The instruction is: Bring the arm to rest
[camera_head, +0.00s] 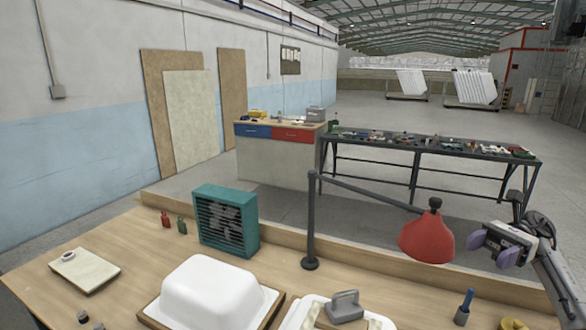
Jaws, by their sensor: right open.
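My right gripper (492,247) is at the right side of the head view, raised above the workbench (130,240). Its two purple-padded fingers are apart, with nothing between them. It is just to the right of the red lamp shade (427,240). My right arm comes in from the right edge. My left gripper is not in view. A white bathtub shell (210,290) lies upside down at the front of the bench. Beside it, a second white shell (297,312) with a grey-handled tool (345,305) on it is cut off by the lower edge.
A teal fan box (226,220) and the lamp's dark post (311,225) stand on the bench. A blue-handled brush (464,307) stands below the right gripper. A pale board (84,270) lies at left.

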